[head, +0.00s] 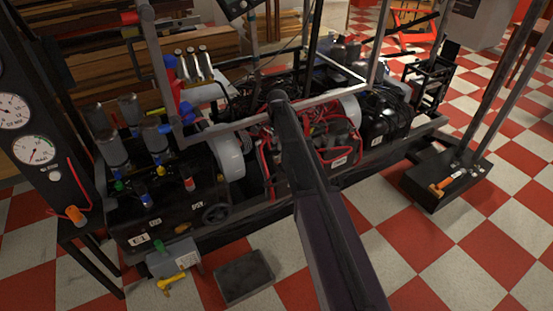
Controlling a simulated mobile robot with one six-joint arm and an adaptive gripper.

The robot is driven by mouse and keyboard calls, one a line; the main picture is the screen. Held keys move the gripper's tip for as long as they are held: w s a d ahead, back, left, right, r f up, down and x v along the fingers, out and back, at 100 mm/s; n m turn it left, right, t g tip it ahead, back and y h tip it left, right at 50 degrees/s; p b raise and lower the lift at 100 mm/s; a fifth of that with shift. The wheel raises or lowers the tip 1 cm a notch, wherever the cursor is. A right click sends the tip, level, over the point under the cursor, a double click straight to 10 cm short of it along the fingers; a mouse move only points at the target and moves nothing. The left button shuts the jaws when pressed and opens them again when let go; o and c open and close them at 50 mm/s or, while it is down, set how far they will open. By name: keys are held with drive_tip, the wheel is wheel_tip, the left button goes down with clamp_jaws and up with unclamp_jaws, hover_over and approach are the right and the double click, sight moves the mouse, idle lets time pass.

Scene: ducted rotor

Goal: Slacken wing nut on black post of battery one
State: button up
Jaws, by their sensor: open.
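I cannot pick out battery one, its black post or the wing nut for sure in the head view. A small grey box (183,256) with a label and a green knob (158,246) sits on the floor at the lower left. A plain dark box (243,278) lies to its right. My dark arm runs from the bottom edge up to the middle of the machine (322,155), and its far end lies over the machine's cables and hoses. My gripper is not visible; it may be hidden beyond that end.
A metal frame (235,127) stands over the machine. A gauge panel (35,135) is at the left edge. A post with a dark base (447,195) stands at right. A yellow piece (170,283) lies by the grey box. The checkered floor (450,265) is clear at lower right.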

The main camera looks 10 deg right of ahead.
sight(277, 158)
drive_tip(key=shift+f+b, duration=2.7)
drive_tip(key=shift+f, duration=0.3)
